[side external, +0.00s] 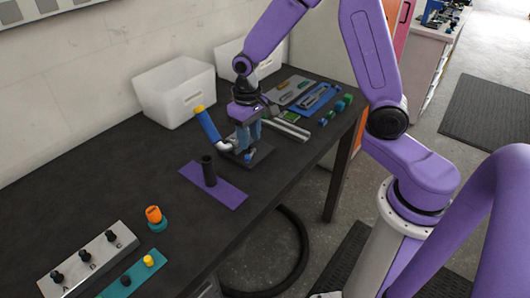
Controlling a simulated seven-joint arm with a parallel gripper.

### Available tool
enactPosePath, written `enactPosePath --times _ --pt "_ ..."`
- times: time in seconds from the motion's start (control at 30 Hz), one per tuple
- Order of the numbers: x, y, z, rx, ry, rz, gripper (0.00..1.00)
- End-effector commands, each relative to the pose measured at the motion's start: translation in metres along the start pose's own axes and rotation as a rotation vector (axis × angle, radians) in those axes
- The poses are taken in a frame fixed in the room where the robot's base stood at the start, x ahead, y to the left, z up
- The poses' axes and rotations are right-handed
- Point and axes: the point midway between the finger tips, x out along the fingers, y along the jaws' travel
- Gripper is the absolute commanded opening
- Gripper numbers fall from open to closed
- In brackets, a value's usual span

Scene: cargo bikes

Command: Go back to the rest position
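My gripper (248,147) is at the middle of the dark table (110,190), pointing down with its blue fingers low over a dark plate (257,156). The fingers are close together. Whether they hold anything, or touch the plate, cannot be told at this size. A blue tube (208,126) with a yellow top and a whitish lower end leans just left of the fingers. The part of the plate behind the fingers is hidden.
A purple plate with a black upright cylinder (209,171) is in front of my gripper. White bins (175,92) stand behind. Tool trays (318,98) lie at the right. A grey panel with black knobs (88,262) and an orange-topped part (154,216) are front left.

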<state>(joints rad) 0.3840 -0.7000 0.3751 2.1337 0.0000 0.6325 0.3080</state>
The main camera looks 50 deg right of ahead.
Motion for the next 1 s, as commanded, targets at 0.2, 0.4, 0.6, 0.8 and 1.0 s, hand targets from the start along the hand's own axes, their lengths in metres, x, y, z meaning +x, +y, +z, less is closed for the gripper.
enactPosePath --times 0.2,0.4,0.6,0.8,1.0 --pt "-0.019 -0.016 0.029 -0.145 0.008 -0.003 0.38" --pt "-0.044 -0.032 0.080 -0.364 0.014 -0.006 0.38" --pt "-0.063 -0.036 0.134 -0.583 0.019 -0.010 0.38" --pt "-0.078 -0.030 0.189 -0.800 0.024 -0.014 0.38" --pt "-0.087 -0.018 0.233 -0.986 0.026 -0.017 0.38"
